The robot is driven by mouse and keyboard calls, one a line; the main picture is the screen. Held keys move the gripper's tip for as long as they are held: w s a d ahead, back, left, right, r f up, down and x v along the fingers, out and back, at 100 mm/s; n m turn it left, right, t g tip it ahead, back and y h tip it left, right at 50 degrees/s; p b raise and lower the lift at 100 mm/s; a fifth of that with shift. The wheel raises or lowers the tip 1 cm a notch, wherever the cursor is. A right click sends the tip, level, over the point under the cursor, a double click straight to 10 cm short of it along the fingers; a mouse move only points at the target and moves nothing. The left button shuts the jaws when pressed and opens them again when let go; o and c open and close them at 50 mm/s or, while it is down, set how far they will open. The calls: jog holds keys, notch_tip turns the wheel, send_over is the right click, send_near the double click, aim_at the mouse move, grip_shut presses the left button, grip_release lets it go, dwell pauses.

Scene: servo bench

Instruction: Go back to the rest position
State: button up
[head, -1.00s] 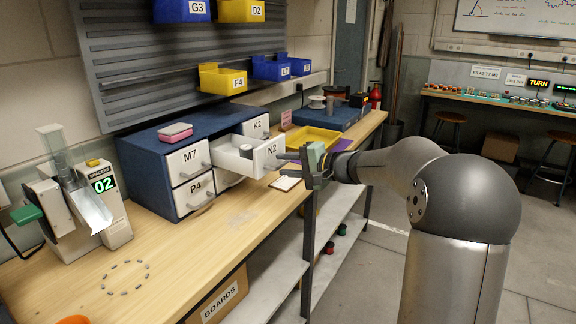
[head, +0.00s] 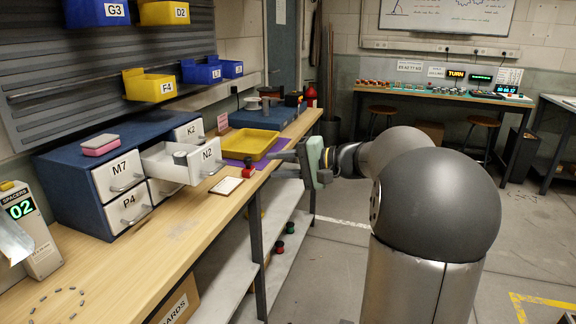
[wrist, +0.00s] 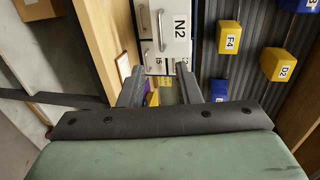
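My gripper (head: 284,158) is held out over the front edge of the bench, to the right of the open drawer N2 (head: 204,168). In the wrist view its two fingers (wrist: 160,88) stand apart with a gap between them, and nothing shows held there. Drawer N2 also shows ahead of the fingers in the wrist view (wrist: 180,28). In the head view the drawer is pulled out of the blue cabinet (head: 66,180), with a grey round object (head: 181,158) inside it. The gripper looks apart from the drawer front.
A yellow tray (head: 262,142) lies on a purple mat behind the gripper. A white card (head: 227,186) and a small red-and-black object (head: 248,168) lie near the bench edge. A spacer dispenser (head: 30,225) stands at the left. The floor right of the bench (head: 340,265) is clear.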

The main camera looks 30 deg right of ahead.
jog(key=shift+v, duration=1)
jog(key=s+a+f+n+g+h+p, duration=0.1)
jog(key=s+a+f+g+p, duration=0.2)
jog(key=a, duration=0.4)
jog(key=s+a+f+n+g+h+p, duration=0.1)
jog(key=s+a+f+n+g+p, duration=0.1)
jog(key=s+a+g, duration=0.4)
jog(key=s+a+f+n+g+h+p, duration=0.1)
jog(key=s+a+f+n+h+p, duration=0.1)
jog(key=s, duration=0.7)
jog(key=s+a+f+n+g+h+p, duration=0.1)
jog(key=s+a+f+n+h+p, duration=0.1)
jog(key=s+h, duration=0.4)
jog(key=s+f+n+p, duration=0.1)
jog(key=s+n+p, duration=0.1)
jog(key=s, duration=0.1)
jog(key=shift+a+f+n, duration=0.15)
jog(key=shift+f+n, duration=0.25)
